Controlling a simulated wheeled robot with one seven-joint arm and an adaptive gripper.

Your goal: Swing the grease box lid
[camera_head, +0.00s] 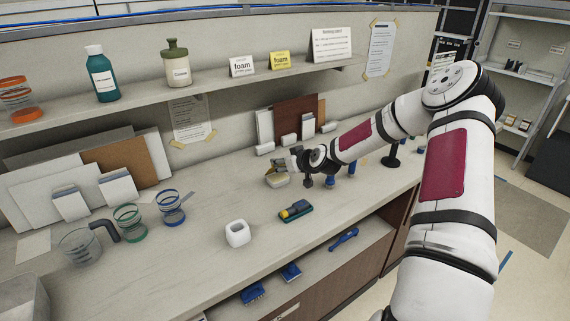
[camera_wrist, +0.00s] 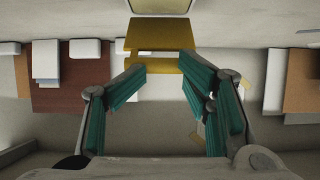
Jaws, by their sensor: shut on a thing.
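The grease box (camera_head: 279,182) is a small pale box on the counter, near the back wall. Its yellow-brown lid (camera_wrist: 150,35) shows in the wrist view as a flat panel just beyond my fingertips, with the box's pale edge (camera_wrist: 160,6) at the top of the picture. In the head view the lid looks raised, but its exact angle is hard to tell. My gripper (camera_wrist: 162,66) has its teal fingers apart, with the lid's edge at their tips; it is shut on the lid. In the head view my gripper (camera_head: 285,165) partly hides the box.
A yellow and dark tool on a green base (camera_head: 295,210) and a white cube-shaped holder (camera_head: 237,233) stand nearer the front. Blue-handled items (camera_head: 330,180) stand close to the right of the box. Leaning boards (camera_head: 290,115) are behind it.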

